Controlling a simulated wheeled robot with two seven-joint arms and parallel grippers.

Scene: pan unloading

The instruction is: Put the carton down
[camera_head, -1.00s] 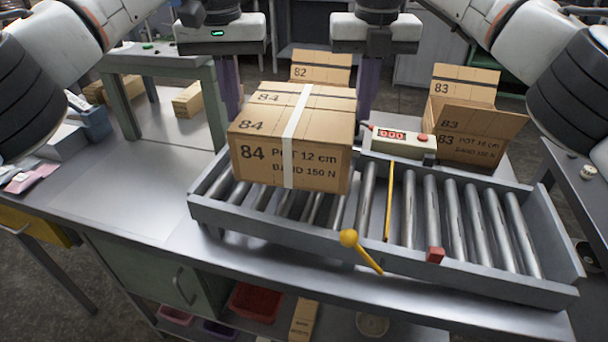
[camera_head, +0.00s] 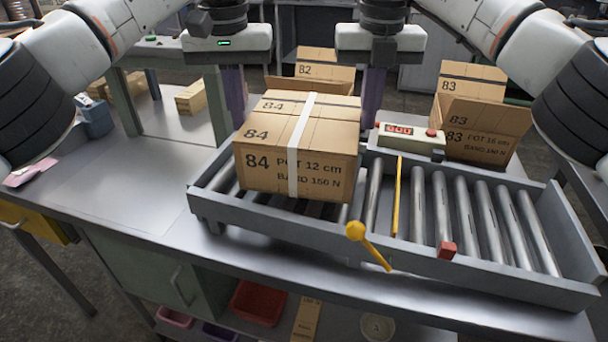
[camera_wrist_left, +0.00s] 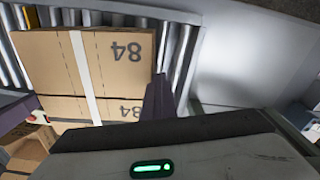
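The carton (camera_head: 298,166), marked 84 with a white tape strip, sits level at the left part of the roller conveyor (camera_head: 300,228). It is between my two grippers. My left gripper (camera_head: 234,112) has its purple fingers together along the carton's left side. My right gripper (camera_head: 371,108) has its fingers down along the right side. In the left wrist view the carton (camera_wrist_left: 115,62) is over the rollers, with my left finger (camera_wrist_left: 158,98) at its side. The carton hides its underside, so I cannot tell whether it touches the rollers. The fingertips are hidden.
A control box (camera_head: 411,141) with a red display stands behind the conveyor. Open cartons 82 (camera_head: 320,70) and 83 (camera_head: 483,125) stand behind. A yellow lever (camera_head: 357,232) sticks out at the front.

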